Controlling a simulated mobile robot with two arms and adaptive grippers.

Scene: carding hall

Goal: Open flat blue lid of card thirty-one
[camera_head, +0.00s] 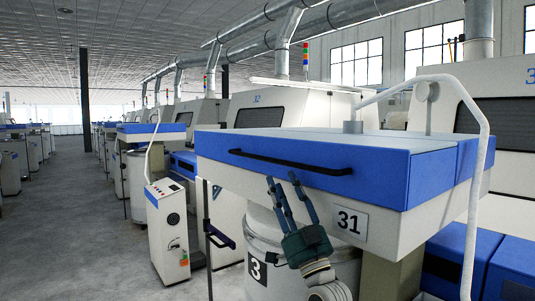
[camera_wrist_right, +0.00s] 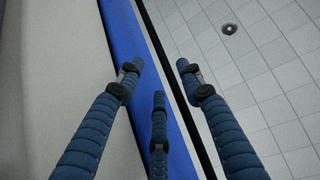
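My right gripper (camera_head: 282,176) points upward just below the handle, in front of the lid's lower edge. Its blue fingers are spread and hold nothing. In the right wrist view, the handle (camera_wrist_right: 170,68) runs between the fingers of my right gripper (camera_wrist_right: 158,72), with the blue lid face (camera_wrist_right: 125,28) beside it. Contact cannot be told. My left gripper is not in view.
A white bent pipe (camera_head: 486,130) rises over the lid's right side. A white can marked "3" (camera_head: 282,255) stands below the lid. A white control post (camera_head: 168,230) stands to the left, beside an open grey aisle (camera_head: 85,220).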

